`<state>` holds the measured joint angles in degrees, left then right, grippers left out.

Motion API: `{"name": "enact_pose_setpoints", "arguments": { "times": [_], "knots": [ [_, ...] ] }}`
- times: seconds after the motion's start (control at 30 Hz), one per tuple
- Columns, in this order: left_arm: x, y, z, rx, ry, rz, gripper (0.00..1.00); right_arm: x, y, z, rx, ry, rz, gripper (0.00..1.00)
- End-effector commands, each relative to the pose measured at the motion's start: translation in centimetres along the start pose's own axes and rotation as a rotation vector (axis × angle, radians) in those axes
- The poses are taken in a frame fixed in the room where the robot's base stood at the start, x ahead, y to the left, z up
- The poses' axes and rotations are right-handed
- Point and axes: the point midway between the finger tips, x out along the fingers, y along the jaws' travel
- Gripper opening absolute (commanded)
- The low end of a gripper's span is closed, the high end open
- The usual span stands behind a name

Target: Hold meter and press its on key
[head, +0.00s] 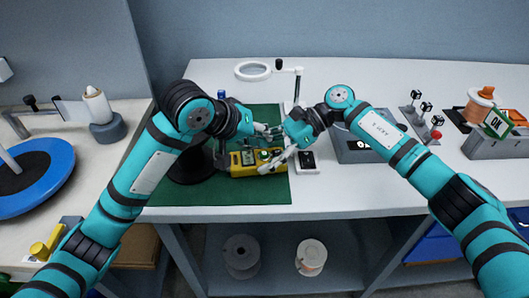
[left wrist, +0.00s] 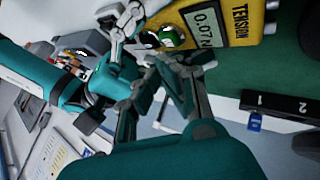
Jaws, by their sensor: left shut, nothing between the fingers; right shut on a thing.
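The yellow tension meter (head: 243,170) lies over the green mat (head: 220,192). In the left wrist view the meter (left wrist: 239,14) shows a lit-looking display reading 0.07 N, the word TENSION and a round green key (left wrist: 172,37). My right gripper (head: 268,162) is shut on the meter at its right part, its fingers spread along the body. My left gripper (head: 270,133) is shut and empty just above the meter's far edge. In the left wrist view its fingertips (left wrist: 183,66) are close to the green key; whether they touch it I cannot tell.
A ring magnifier (head: 252,71) on a stand is behind the mat. A grey box (head: 352,150) and a small white device (head: 307,163) stand to the right. A dark round stand (head: 190,168) is left of the meter. Two spools (head: 311,256) sit on the lower shelf.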

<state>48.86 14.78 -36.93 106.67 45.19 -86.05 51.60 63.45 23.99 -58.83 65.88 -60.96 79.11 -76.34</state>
Motion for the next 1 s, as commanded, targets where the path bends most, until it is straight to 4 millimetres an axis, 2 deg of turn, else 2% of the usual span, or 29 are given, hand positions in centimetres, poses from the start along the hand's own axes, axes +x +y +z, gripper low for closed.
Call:
{"name": "enact_pose_setpoints", "arguments": {
  "times": [0.03,0.57,1.0],
  "knots": [
    [0.0,0.1,0.0,0.0,0.0,0.001,0.0,0.2,0.1,-0.5,0.004,0.007,0.004,0.45],
    [-3.2,2.4,-2.4,0.001,0.001,0.002,0.0,0.2,0.1,-0.5,0.005,0.007,0.003,0.45],
    [-3.5,2.5,-2.5,0.0,-0.001,0.001,0.0,0.1,0.1,-0.5,0.005,0.007,0.003,0.45]
  ]
}}
